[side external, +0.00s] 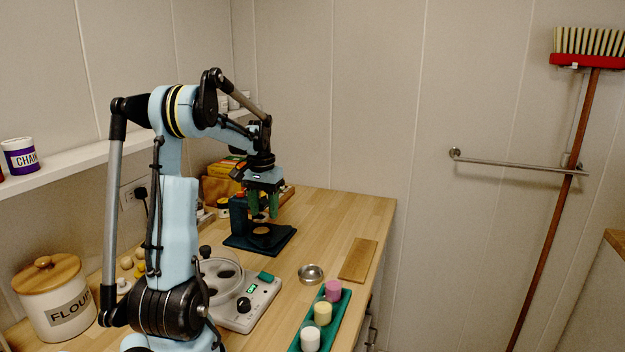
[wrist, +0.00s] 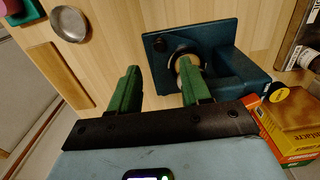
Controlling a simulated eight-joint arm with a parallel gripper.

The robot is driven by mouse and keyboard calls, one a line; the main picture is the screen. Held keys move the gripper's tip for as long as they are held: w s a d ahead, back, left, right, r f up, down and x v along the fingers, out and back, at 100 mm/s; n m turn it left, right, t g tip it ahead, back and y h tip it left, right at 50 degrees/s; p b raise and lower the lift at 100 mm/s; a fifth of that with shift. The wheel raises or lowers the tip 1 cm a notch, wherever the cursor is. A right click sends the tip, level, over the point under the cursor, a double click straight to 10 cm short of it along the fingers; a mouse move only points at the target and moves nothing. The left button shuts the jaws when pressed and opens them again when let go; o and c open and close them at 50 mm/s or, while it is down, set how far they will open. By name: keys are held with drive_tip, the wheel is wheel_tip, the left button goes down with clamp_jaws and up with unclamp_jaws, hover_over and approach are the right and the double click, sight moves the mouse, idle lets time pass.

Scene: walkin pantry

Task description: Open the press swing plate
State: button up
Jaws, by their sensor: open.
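The dark teal press (side external: 243,222) stands on the wooden counter near the back wall, with a flat base and an upright block at its left. A dark round part with a tan centre lies over the base; I cannot tell for sure which piece is the swing plate. In the wrist view the press (wrist: 228,68) is ahead of the fingers, and one finger partly covers the round part (wrist: 174,52). My gripper (side external: 264,206) has green fingers and is open above the press. Its fingers show in the wrist view (wrist: 158,88) apart, with nothing between them.
A metal bowl (side external: 311,273), a wooden board (side external: 358,260) and a green tray (side external: 341,310) with coloured cylinders stand at the front right. A white device (side external: 262,301) with a display is nearer. Boxes (side external: 224,167) stand behind the press.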

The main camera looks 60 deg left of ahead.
sight(266, 238)
wheel_tip(266, 238, down, 8)
idle(0.4)
clamp_jaws()
idle(0.3)
